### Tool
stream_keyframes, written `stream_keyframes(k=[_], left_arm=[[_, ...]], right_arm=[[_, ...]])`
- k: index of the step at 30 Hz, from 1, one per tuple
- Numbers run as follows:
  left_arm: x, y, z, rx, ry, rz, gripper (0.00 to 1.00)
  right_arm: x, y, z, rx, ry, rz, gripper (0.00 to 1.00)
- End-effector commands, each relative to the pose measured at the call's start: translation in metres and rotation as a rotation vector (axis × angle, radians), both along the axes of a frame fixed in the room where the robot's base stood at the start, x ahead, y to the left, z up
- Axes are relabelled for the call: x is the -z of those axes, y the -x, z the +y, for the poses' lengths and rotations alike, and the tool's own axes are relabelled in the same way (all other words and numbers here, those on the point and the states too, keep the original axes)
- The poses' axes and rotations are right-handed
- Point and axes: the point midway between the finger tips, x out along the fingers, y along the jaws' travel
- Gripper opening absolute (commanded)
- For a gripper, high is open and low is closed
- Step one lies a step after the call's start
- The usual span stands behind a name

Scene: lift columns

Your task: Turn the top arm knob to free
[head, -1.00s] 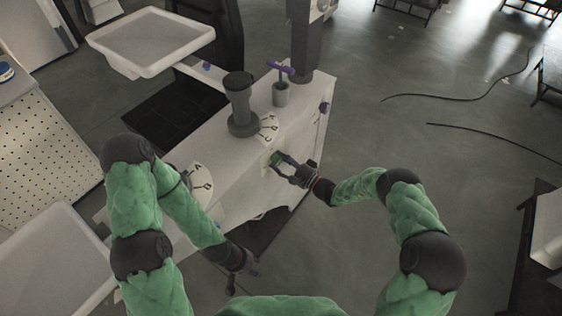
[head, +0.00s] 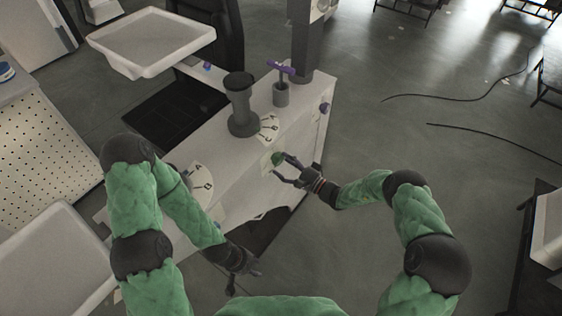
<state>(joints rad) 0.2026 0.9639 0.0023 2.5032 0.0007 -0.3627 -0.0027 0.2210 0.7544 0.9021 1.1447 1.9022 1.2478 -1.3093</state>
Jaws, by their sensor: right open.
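A green knob (head: 277,158) sits on the right-hand face of a white cabinet (head: 225,160), in the head view. I cannot tell its setting, and no marking beside it is readable. My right gripper (head: 282,166) is open, with its fingers close around or beside the green knob; contact is not clear. My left gripper (head: 244,281) hangs low near the cabinet's near end, away from the knob. Its fingers are small and dark, so I cannot tell whether it is open or shut.
On the cabinet top stand a grey column (head: 241,106), a purple T-handle (head: 281,67) and lettered dial plates (head: 269,127). A purple knob (head: 324,107) is at the far end. A white tray (head: 150,40) is at upper left. The floor right of the cabinet is open, with dark cables.

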Motion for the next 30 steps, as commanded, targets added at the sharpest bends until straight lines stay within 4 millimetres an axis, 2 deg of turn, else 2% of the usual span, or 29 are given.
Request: stream_keyframes(k=[9, 15, 21, 30], left_arm=[[0.000, 0.000, 0.000, 0.000, 0.000, 0.000, 0.40], [0.000, 0.000, 0.000, 0.000, 0.000, 0.000, 0.40], [0.000, 0.000, 0.000, 0.000, 0.000, 0.000, 0.40], [0.000, 0.000, 0.000, 0.000, 0.000, 0.000, 0.40]], right_arm=[[0.005, 0.037, -0.052, 0.003, -0.001, 0.000, 0.75], [0.008, 0.052, -0.073, 0.001, 0.000, 0.000, 0.75], [0.009, 0.059, -0.080, -0.001, -0.001, -0.001, 0.75], [0.009, 0.059, -0.080, -0.002, -0.001, -0.001, 0.75]])
